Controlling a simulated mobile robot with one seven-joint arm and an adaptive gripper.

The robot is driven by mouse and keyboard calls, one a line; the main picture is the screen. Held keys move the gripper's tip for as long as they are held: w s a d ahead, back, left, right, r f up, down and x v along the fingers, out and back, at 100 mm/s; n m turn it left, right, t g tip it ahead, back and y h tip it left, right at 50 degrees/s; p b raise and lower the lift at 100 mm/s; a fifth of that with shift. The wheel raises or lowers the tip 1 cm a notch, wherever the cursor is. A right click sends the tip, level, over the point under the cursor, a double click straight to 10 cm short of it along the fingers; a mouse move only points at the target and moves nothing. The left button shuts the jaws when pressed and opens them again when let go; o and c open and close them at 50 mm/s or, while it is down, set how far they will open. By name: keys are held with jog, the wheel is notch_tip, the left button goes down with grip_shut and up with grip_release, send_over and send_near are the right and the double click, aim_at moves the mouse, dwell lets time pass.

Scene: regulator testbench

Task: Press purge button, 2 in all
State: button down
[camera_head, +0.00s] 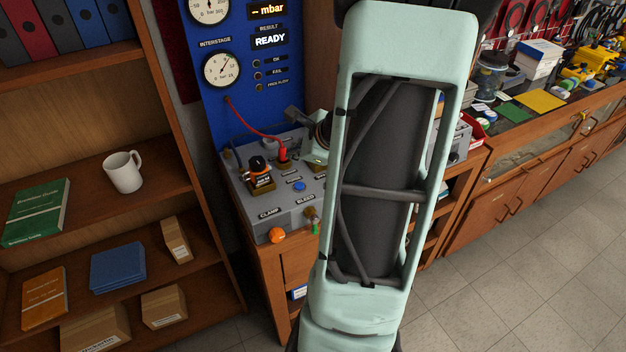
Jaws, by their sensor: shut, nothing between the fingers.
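A grey test bench (245,205) stands below a blue gauge panel (218,112). A round blue button (299,186) sits on its top, and the small label beside it is too small to read, so I cannot tell whether it is the purge button. A black regulator with an orange band (260,172) sits in a fixture at the bench's left. My pale green arm covers the bench's right part. A dark angular part and a pale piece show at the arm's left edge above the bench; I cannot make out fingertips.
A red hose runs from the panel to a red fitting (283,158). An orange knob (277,235) is on the bench front, near CLAMP and BLEED labels. The display (270,40) reads READY. A wooden shelf with a white mug (123,171) stands left; a cluttered counter stands right.

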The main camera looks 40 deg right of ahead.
jog(key=shift+s+d+r+m, duration=0.1)
jog(key=shift+s+d+m, duration=0.1)
jog(key=shift+d, duration=0.15)
jog(key=shift+s+d+r+m, duration=0.1)
jog(key=shift+d+m, duration=0.1)
jog(key=shift+d, duration=0.1)
jog(key=shift+w, duration=0.1)
jog(key=shift+f, duration=0.1)
jog(key=b, duration=0.7)
send_over(301, 187)
notch_tip(301, 187, down, 8)
jog(key=shift+w+r, duration=0.15)
jog(key=shift+r, duration=0.1)
jog(key=shift+f+b, duration=0.5)
jog(key=shift+f, duration=0.05)
jog(key=shift+f, duration=0.15)
jog(key=shift+f+b, duration=0.25)
jog(key=shift+b, duration=0.35)
